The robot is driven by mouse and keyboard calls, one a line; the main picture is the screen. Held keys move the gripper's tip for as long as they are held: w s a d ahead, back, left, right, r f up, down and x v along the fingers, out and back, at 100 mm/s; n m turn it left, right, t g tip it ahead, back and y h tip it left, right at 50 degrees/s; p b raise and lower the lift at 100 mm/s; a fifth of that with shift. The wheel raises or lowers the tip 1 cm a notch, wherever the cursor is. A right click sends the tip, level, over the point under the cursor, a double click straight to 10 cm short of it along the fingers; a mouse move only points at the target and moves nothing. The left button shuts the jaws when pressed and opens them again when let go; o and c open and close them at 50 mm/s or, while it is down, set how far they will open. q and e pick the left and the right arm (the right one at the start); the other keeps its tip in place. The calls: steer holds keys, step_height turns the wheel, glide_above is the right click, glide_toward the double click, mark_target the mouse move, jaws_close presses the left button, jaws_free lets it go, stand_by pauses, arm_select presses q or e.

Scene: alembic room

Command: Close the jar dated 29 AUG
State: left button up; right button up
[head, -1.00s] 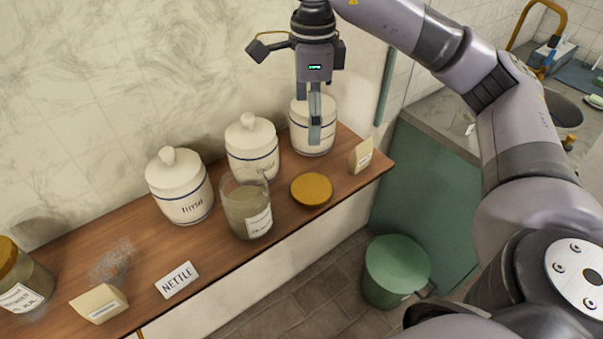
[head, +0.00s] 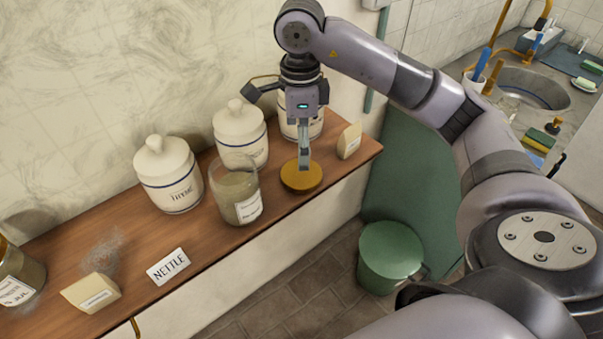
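An open glass jar (head: 228,197) with greyish contents stands near the shelf's front edge. It has a white label (head: 249,208), but the date is too small to read. A round mustard-coloured lid (head: 289,184) lies flat on the shelf just right of the jar. My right gripper (head: 304,165) points straight down, with its fingertips at the lid's top. The fingers are seen nearly edge-on, so their gap and any grip on the lid cannot be made out. My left gripper is not in view.
The wooden shelf (head: 218,250) holds white canisters, one marked THYME (head: 168,178), behind the jar. Another glass jar (head: 20,270) is at the far left, its label ending in JUL. A green bin (head: 388,258) stands below.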

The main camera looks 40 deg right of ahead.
mark_target(299, 173)
steer(key=shift+f, duration=1.4)
steer(key=shift+f+p, duration=0.45)
steer(key=shift+p, duration=0.1)
step_height(299, 173, down, 4)
steer(key=shift+a+r+p, duration=0.1)
steer(key=shift+r+p, duration=0.15)
steer(key=shift+p, duration=0.5)
steer(key=shift+w+f, duration=0.1)
steer(key=shift+f, duration=0.3)
steer(key=shift+c, duration=0.4)
steer(key=c, duration=0.8)
